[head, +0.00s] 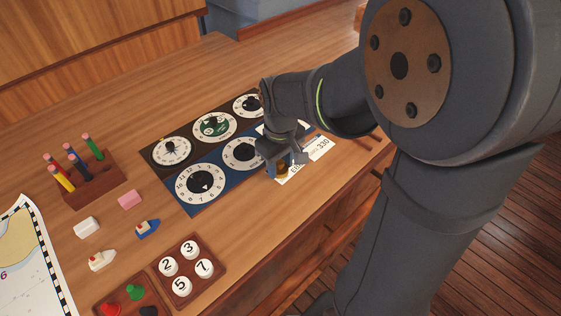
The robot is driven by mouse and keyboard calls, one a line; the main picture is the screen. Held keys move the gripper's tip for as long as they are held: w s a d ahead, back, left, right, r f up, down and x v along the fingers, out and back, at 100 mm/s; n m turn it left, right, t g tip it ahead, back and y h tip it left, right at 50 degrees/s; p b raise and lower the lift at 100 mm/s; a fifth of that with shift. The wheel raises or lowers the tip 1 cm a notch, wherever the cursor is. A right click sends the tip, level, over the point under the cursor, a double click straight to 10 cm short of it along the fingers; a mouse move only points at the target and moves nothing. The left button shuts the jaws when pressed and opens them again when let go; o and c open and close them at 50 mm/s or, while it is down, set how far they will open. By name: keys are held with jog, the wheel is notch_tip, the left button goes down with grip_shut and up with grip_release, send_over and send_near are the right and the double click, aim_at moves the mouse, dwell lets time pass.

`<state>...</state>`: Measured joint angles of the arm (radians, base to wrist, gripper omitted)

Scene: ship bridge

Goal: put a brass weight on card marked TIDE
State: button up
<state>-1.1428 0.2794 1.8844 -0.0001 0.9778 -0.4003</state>
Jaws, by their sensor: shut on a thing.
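My gripper (283,160) is at the right side of the dial panel, shut on a small brass weight (281,171). The weight is low, over or on the near end of a white card strip (291,178). I cannot tell whether it touches the card. The gripper and weight cover part of the card's print. A white card reading 330 (320,147) shows just to the right. I cannot read the word TIDE on any card from here.
A dial panel (172,180) with several round dials lies left of my gripper. A pencil block (95,183), erasers (130,199), toy boats (147,229), a numbered-disc tray (187,240) and a chart (22,270) lie farther left. The table's front edge is close to the cards.

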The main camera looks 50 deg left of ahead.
jog(key=shift+f, duration=0.1)
jog(key=o, duration=1.2)
notch_tip(320, 180, up, 17)
jog(key=shift+r, duration=0.2)
jog(key=shift+f, duration=0.1)
notch_tip(320, 180, down, 17)
jog(key=shift+f, duration=0.15)
dwell(0.4)
jog(key=shift+r, duration=0.2)
